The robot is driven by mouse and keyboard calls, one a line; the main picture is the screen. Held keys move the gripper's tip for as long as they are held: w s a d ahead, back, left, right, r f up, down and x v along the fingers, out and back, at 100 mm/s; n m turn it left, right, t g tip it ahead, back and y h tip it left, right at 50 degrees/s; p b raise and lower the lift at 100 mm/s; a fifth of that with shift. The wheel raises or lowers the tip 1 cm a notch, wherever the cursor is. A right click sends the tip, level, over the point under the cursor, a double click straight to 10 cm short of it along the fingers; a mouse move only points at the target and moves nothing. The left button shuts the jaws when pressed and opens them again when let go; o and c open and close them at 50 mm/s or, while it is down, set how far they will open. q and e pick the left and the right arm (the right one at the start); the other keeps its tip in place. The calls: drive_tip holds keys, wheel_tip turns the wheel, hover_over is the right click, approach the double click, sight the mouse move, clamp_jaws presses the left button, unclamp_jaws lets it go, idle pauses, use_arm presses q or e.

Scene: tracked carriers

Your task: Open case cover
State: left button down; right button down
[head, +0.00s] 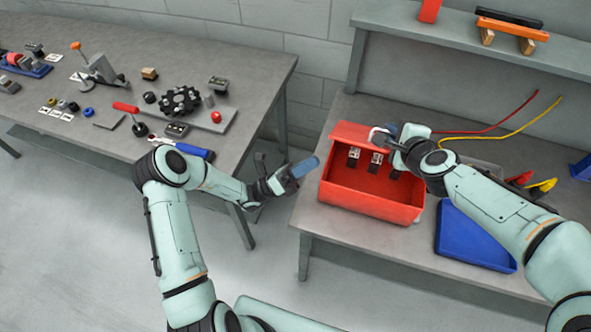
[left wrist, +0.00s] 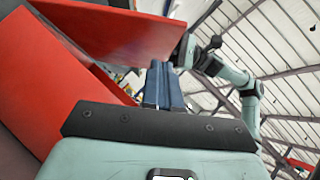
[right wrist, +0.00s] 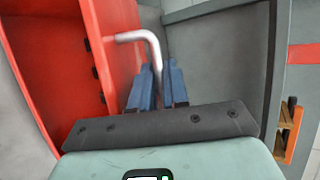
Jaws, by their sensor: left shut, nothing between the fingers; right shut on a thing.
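The red case (head: 370,208) stands on the right bench with its inside in view. Its red cover (head: 350,133) stands raised along the back; it fills much of the left wrist view (left wrist: 120,35). My right gripper (head: 388,135) is at the top of the cover, shut on a bent silver handle (right wrist: 135,37). In the right wrist view, the handle runs between the blue fingers (right wrist: 157,85). My left gripper (head: 305,167) is shut and empty, in the air just left of the case. Several small black and white parts show inside the case; what they are is unclear.
A blue tray (head: 475,238) lies right of the case. Red (head: 500,123) and yellow (head: 525,122) cables lie behind my right arm. A shelf (head: 470,40) runs above the bench. The left table (head: 60,140) holds several tools and parts; a gap separates it from the bench.

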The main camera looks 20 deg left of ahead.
drive_tip(key=shift+d, duration=0.1)
use_arm(q)
drive_tip(key=w+d+r, duration=0.2)
drive_tip(key=w+r, duration=0.1)
drive_tip(key=r, duration=0.2)
drive_tip(key=shift+w, duration=0.25)
